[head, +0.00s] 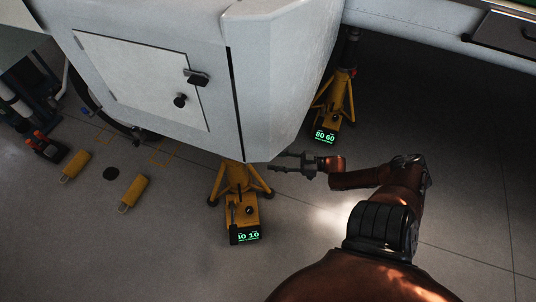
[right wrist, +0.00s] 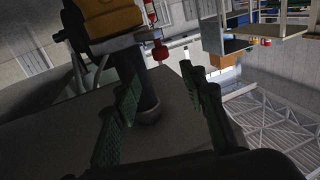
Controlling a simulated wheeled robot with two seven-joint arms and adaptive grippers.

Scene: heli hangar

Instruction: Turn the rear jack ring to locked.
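A yellow jack (head: 238,180) stands under the white fuselage, its green display reading 10 10. A second yellow jack (head: 335,97) stands farther back, reading 80 60. No label shows which is the rear one. My right gripper (head: 275,162) is just right of the nearer jack's top, under the fuselage edge. In the right wrist view my right gripper (right wrist: 160,75) is open and empty, a dark post (right wrist: 146,92) showing between its fingers. Above the post are a grey collar (right wrist: 122,42), a red knob (right wrist: 160,51) and a yellow body (right wrist: 105,18). My left gripper is out of view.
The white fuselage (head: 275,75) overhangs the nearer jack and hides its upper end in the head view. Two yellow chocks (head: 134,193) (head: 75,165) and a dark case (head: 46,147) lie on the floor at left. The floor at right is clear.

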